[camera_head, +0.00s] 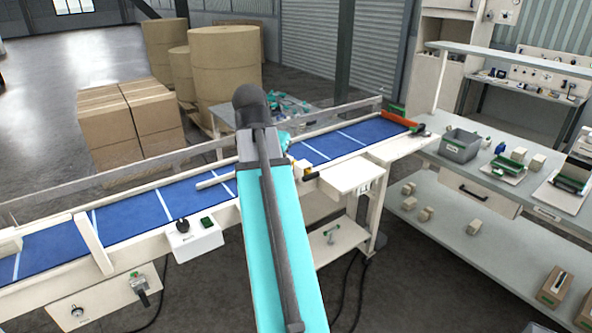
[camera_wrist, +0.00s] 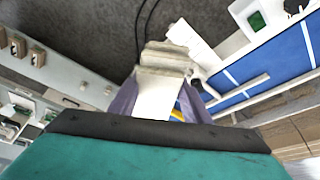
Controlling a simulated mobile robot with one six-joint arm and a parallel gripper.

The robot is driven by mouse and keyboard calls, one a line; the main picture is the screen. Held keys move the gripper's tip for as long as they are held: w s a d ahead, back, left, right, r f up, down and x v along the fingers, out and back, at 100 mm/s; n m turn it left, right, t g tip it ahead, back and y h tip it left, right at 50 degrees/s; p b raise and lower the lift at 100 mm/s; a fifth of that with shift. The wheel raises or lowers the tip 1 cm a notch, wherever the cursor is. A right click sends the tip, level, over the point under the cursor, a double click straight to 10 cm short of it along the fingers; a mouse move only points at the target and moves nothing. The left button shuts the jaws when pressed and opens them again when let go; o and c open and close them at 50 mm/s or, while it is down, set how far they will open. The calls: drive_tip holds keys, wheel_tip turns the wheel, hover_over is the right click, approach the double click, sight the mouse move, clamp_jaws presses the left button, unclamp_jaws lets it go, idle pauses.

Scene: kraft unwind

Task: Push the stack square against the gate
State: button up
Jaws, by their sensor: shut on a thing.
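In the wrist view my gripper (camera_wrist: 160,100) has its purple fingers on either side of a pale, layered block (camera_wrist: 158,92), and it is shut on it. The block's upper end shows several stepped edges; I cannot tell whether it is the stack. In the head view my arm hides most of the gripper and block, near the belt's front edge. The blue conveyor belt (camera_head: 130,218) runs from lower left to upper right. An orange bar (camera_head: 396,117) lies across its far right end, and a pale upright board (camera_head: 92,243) crosses it at left; I cannot tell which is the gate.
A pale side shelf (camera_head: 355,176) juts from the conveyor right of my arm. A control box (camera_head: 194,240) sits on the front edge. A workbench with a grey bin (camera_head: 459,146) stands at right. Cartons (camera_head: 128,125) and large kraft rolls (camera_head: 225,70) stand behind the belt.

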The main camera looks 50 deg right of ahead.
drive_tip(key=w+a+f+n+t+y, duration=0.15)
drive_tip(key=w+a+n, duration=0.25)
drive_tip(key=w+a, duration=0.4)
drive_tip(key=w+a+f+n+t+b, duration=0.1)
drive_tip(key=w+a+f+n, duration=0.2)
drive_tip(key=w+a, duration=0.5)
drive_tip(key=w+a+f+n+t+y, duration=0.15)
drive_tip(key=w+a+n, duration=0.3)
drive_tip(key=a, duration=0.55)
drive_tip(key=w+a+f+n+b, duration=0.2)
drive_tip(key=a+f+b, duration=0.3)
drive_tip(key=a+f, duration=0.2)
drive_tip(key=w+a+f+n+y+b, duration=0.1)
drive_tip(key=w+a+f+b, duration=0.1)
drive_tip(key=a+f+b, duration=0.4)
drive_tip(key=shift+w+a+f+n, duration=0.3)
drive_tip(key=shift+a+f, duration=0.45)
drive_tip(key=shift+a, duration=0.35)
drive_tip(key=shift+a, duration=0.1)
